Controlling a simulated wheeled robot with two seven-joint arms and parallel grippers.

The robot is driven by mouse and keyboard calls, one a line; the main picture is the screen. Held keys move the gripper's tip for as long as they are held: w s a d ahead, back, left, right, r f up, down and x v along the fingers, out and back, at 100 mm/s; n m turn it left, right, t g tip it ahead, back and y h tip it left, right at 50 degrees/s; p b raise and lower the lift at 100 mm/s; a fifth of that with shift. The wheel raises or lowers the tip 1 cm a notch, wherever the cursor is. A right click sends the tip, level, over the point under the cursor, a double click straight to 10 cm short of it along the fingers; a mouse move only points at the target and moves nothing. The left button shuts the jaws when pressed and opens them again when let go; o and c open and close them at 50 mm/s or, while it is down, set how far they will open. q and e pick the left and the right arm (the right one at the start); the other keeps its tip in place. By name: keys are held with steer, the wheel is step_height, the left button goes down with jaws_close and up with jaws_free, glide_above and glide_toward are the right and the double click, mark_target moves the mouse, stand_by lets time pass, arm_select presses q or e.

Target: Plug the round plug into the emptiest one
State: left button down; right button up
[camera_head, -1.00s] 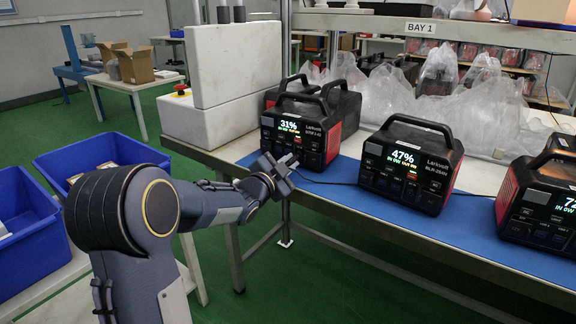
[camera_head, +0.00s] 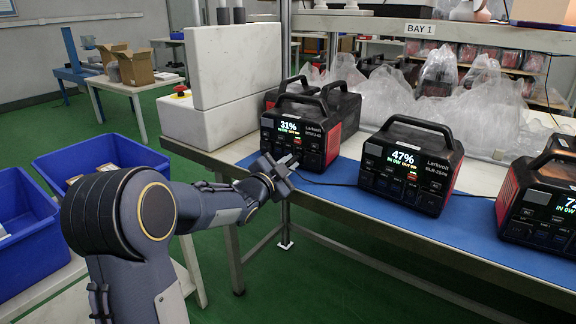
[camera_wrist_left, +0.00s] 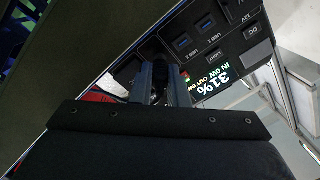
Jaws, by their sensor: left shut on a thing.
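My left gripper (camera_head: 284,166) is at the lower front of the black and red power station reading 31% (camera_head: 300,129). In the left wrist view its fingers (camera_wrist_left: 163,82) are shut on a dark plug (camera_wrist_left: 175,72), mostly hidden, close to that station's front panel. I cannot tell whether the plug is seated in a socket. A second power station reading 47% (camera_head: 408,168) stands to the right. A third power station (camera_head: 540,205), its reading cut off after a 7, is at the right edge. My right gripper is not in view.
The stations stand on a blue mat (camera_head: 330,200) on a workbench, with a thin dark cable (camera_head: 325,182) across it. Another station (camera_head: 343,100) is behind the first. A white block (camera_head: 236,65) stands to the left. Blue bins (camera_head: 90,160) are at the left.

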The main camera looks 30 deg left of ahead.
arm_select(q)
steer(key=shift+w, duration=0.25)
steer(key=shift+w, duration=0.35)
steer(key=shift+w, duration=0.15)
stand_by(0.7)
steer(key=c, duration=1.3)
jaws_free()
steer(key=shift+c, duration=0.2)
